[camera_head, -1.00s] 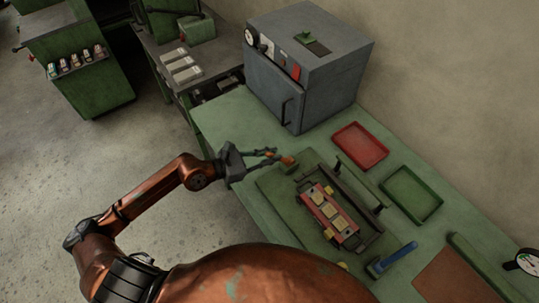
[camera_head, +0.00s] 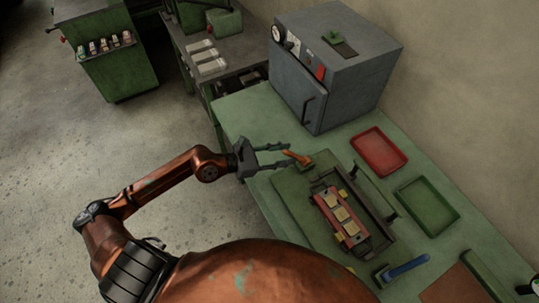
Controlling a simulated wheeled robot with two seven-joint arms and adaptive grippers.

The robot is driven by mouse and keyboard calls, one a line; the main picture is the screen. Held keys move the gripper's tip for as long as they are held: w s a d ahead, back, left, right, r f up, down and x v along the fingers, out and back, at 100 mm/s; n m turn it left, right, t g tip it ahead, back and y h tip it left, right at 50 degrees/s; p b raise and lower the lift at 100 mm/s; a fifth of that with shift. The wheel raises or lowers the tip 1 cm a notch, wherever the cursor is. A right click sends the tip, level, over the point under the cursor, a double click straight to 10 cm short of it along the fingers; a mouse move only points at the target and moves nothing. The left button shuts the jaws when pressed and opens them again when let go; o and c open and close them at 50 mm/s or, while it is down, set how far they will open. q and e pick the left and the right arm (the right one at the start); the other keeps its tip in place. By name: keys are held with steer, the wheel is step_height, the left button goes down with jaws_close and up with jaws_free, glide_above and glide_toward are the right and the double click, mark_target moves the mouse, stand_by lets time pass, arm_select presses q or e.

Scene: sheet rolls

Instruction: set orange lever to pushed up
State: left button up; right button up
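The orange lever (camera_head: 297,157) sits at the far left corner of the green base plate on the bench. Its orange handle slants from its small mount toward my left gripper. My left gripper (camera_head: 287,155) comes in from the left, with its two fingers apart. The fingertips are right at the free end of the handle; I cannot tell whether they touch it. A red roll fixture (camera_head: 331,206) with pale blocks lies on the plate (camera_head: 287,188). My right gripper is not in view.
A grey oven-like box (camera_head: 311,104) stands behind the lever. A red tray (camera_head: 378,150) and a green tray (camera_head: 428,204) lie to the right. A blue-handled lever (camera_head: 408,266) is at the near right. Bench surface left of the plate is clear.

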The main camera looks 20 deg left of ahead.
arm_select(q)
steer(key=v, duration=1)
steer(key=shift+s+a+r, duration=0.2)
steer(key=shift+s+a, duration=0.05)
steer(key=shift+s, duration=0.1)
